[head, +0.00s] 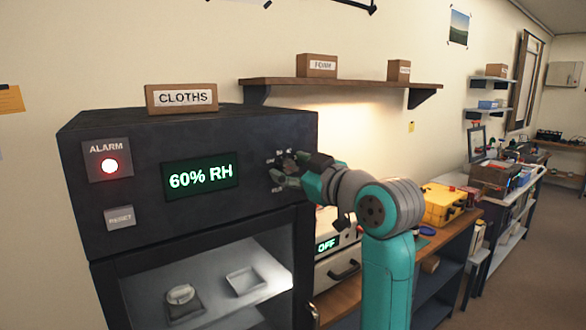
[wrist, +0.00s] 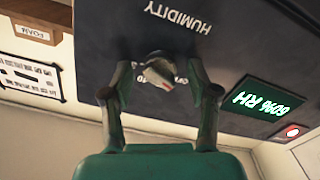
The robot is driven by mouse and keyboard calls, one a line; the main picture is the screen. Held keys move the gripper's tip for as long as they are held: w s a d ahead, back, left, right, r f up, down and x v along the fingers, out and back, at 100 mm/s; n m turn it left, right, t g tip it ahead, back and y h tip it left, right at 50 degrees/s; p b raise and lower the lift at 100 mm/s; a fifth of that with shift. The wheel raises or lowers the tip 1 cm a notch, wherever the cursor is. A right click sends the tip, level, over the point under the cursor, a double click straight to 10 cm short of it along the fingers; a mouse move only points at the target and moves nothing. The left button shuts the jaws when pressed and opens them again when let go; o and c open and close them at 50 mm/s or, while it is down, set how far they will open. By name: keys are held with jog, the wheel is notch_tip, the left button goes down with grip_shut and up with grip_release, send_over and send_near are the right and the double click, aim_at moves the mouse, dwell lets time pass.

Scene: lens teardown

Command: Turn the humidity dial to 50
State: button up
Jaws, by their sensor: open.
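The dark cabinet (head: 240,130) has a green display (head: 201,179) that reads 60% RH. The display also shows, upside down, in the wrist view (wrist: 266,99). The humidity dial (wrist: 159,72) is on the same front panel, under the upside-down word HUMIDITY in the wrist view. My gripper (wrist: 160,88) is open, with one finger on each side of the dial; I cannot tell whether the fingers touch it. In the head view my gripper (head: 283,172) is at the panel right of the display and hides most of the dial. The dial's number marks are partly covered.
A red alarm light (head: 110,165) is lit above a RESET button (head: 120,217). A CLOTHS box (head: 181,98) stands on the cabinet. A glass-fronted compartment (head: 205,285) is below. A wall shelf (head: 340,84), a device reading OFF (head: 328,245) and a yellow case (head: 443,204) are to the right.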

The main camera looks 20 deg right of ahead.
grip_shut()
jog(key=shift+m, duration=0.3)
jog(key=m, duration=0.3)
jog(key=shift+m, duration=0.3)
jog(key=shift+d+m, duration=0.1)
jog(key=shift+m, duration=2.1)
grip_release()
